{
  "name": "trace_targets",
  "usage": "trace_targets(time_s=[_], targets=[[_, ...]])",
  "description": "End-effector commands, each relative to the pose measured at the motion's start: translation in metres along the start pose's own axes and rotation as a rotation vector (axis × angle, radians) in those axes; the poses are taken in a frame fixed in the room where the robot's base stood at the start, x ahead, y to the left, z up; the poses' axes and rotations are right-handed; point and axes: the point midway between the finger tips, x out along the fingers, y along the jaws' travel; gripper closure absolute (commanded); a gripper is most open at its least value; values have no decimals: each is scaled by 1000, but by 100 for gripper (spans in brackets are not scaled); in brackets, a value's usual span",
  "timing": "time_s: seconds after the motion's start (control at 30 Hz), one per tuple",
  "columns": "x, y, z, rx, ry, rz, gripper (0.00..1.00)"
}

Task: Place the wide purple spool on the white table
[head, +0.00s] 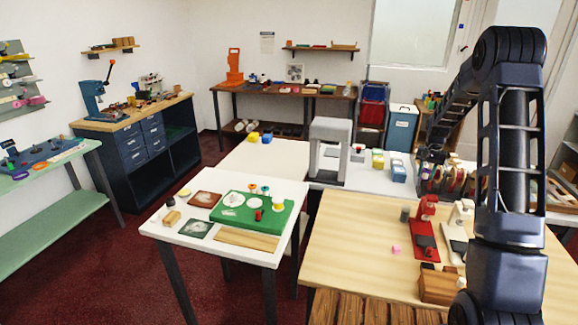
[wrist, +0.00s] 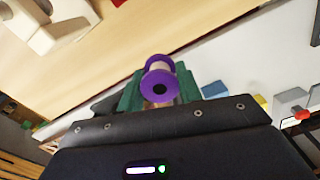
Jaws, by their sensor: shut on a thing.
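The purple spool (wrist: 158,88) sits between the green finger pads of my gripper (wrist: 160,92) in the wrist view, its end flange with a dark centre hole facing the camera. My gripper is shut on it. In the head view, my gripper (head: 432,153) is a dark shape at the back right, above the row of spools; the held spool cannot be made out there. A white table (head: 172,229) stands at the front left, bearing a green board (head: 228,223) and several small items. Another pale white top (head: 262,165) lies behind it.
A grey arch (head: 330,150) stands on the white counter (head: 362,185) beside several small boxes. A wooden table (head: 345,240) with a red machine (head: 425,225) is at the front right. The pale top behind the front-left table is mostly bare, with yellow and blue blocks at its back.

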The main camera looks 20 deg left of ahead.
Motion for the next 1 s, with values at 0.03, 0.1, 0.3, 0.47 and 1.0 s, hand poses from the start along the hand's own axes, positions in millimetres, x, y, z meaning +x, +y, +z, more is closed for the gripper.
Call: trace_targets(time_s=[0.03, 0.1, 0.3, 0.47, 1.0], targets=[[-2, 0, 0, 0, 1, 0, 90], [-8, 0, 0, 0, 2, -1, 90], [-60, 0, 0, 1, 6, -2, 90], [-105, 0, 0, 0, 5, -1, 90], [-155, -68, 1, -14, 0, 1, 90]])
